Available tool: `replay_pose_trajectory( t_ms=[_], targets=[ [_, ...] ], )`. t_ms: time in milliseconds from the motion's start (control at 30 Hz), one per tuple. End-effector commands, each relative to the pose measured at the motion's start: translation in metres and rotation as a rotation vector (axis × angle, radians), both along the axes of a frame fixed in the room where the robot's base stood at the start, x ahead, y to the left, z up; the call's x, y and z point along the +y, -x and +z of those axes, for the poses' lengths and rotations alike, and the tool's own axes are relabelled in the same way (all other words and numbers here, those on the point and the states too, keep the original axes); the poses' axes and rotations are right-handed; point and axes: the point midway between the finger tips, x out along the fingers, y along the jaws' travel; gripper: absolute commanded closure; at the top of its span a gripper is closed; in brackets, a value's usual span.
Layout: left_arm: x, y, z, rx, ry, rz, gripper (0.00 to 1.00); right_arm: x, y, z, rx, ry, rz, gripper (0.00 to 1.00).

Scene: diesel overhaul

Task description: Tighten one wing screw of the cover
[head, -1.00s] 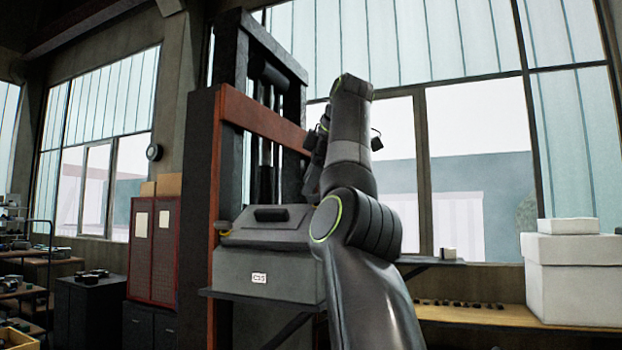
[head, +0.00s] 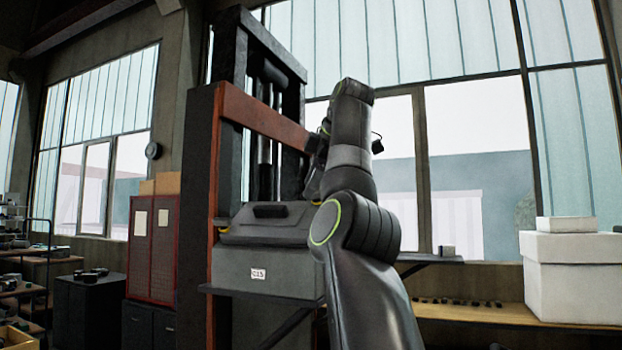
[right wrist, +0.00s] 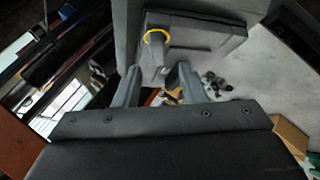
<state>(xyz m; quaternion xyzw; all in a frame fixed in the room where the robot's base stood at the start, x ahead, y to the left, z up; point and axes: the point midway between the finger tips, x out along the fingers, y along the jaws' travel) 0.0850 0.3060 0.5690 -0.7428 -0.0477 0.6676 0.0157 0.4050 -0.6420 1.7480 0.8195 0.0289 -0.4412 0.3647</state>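The grey cover (head: 262,232) with a dark handle sits on a grey box with a white label, in the head view. A small wing screw (head: 223,226) shows at its left end. In the right wrist view a wing screw with a yellow ring (right wrist: 156,36) stands out from a grey block, just beyond my right gripper (right wrist: 157,82). The gripper's two fingers are apart, one on each side of the screw's grey stem; I see no clear contact. In the head view my right arm hides most of this gripper and the cover's right end. My left gripper is out of view.
A red and black press-like frame (head: 262,122) rises behind the cover. A shelf with a small box (head: 447,251) and a bench (head: 470,314) with white boxes (head: 573,265) stand at right. A red cabinet (head: 152,250) stands at left.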

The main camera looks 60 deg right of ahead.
Motion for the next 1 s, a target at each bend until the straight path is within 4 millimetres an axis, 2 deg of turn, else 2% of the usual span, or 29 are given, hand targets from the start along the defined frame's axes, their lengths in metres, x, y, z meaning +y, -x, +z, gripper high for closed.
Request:
replay_pose_trajectory(
  t_ms=[500, 867, 1000],
  targets=[
    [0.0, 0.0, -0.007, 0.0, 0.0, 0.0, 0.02, -0.013, -0.001, -0.018, 0.001, -0.001, -0.001, 0.63],
    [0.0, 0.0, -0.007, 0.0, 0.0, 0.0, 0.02, -0.014, -0.001, -0.019, 0.0, 0.0, 0.0, 0.63],
    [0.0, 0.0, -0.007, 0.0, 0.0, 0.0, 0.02, -0.014, -0.001, -0.019, 0.0, 0.0, 0.0, 0.81]
  ],
)
